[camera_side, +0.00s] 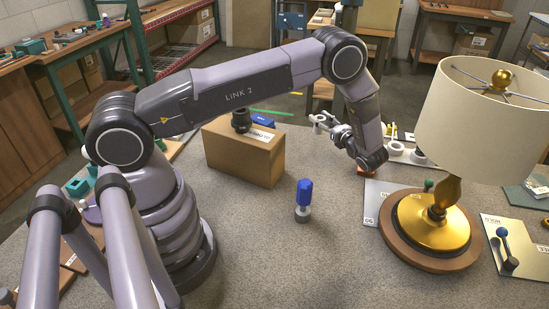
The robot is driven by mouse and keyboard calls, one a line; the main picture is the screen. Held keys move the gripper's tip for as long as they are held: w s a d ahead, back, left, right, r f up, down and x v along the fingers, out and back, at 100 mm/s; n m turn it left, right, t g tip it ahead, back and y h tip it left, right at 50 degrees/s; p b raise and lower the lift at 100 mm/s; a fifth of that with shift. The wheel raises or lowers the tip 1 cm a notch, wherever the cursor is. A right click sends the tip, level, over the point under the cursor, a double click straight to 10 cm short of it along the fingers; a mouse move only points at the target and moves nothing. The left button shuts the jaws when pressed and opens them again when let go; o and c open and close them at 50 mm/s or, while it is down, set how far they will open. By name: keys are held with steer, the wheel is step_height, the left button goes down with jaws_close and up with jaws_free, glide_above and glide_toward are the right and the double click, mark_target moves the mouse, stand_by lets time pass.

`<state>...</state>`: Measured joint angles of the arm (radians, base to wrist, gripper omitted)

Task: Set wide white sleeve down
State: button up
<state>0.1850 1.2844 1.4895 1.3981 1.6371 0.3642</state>
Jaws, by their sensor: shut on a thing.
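My gripper (329,125) is right of the centre of the side view, pointing left from my wrist. It is shut on a small white piece, the wide white sleeve (319,118), at its fingertips. The sleeve looks held above the table, but its height is hard to judge. Its far side and the contact with the fingers are too small to make out.
A cardboard box (243,152) stands left of the gripper. A blue-topped part (304,193) stands upright in the open middle of the grey table. A lamp with a cream shade (489,118) and gold base (435,232) stands at right. Flat plates (520,246) lie beside it.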

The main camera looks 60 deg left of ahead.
step_height(320, 180, down, 11)
steer(key=shift+f, duration=0.15)
steer(key=shift+f, duration=0.1)
stand_by(0.3)
steer(key=o, duration=1)
steer(key=shift+o, duration=0.2)
